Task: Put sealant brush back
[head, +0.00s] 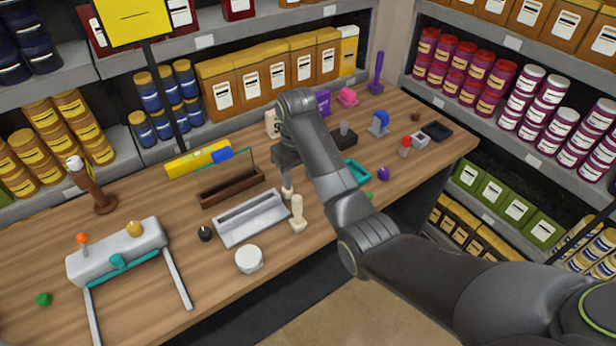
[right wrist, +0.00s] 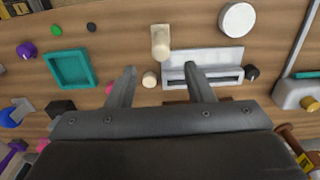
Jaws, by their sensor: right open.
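My right gripper (head: 287,176) points down over the middle of the bench. In the right wrist view its two fingers (right wrist: 160,78) are apart with nothing held. A small cream-topped upright piece (head: 287,191), possibly the brush handle, stands just below the gripper; in the right wrist view its round top (right wrist: 149,79) appears between the fingertips. A second cream piece with a block foot (head: 298,213) stands in front of it; it also shows in the wrist view (right wrist: 160,42). I cannot tell for sure which is the sealant brush. My left gripper is out of view.
A grey slotted tray (head: 222,239) and a brown trough (head: 232,187) lie left of the gripper. A white round tub (head: 249,260) stands near the front edge. A teal tray (head: 357,171) lies to the right. A grey device (head: 115,253) stands at left.

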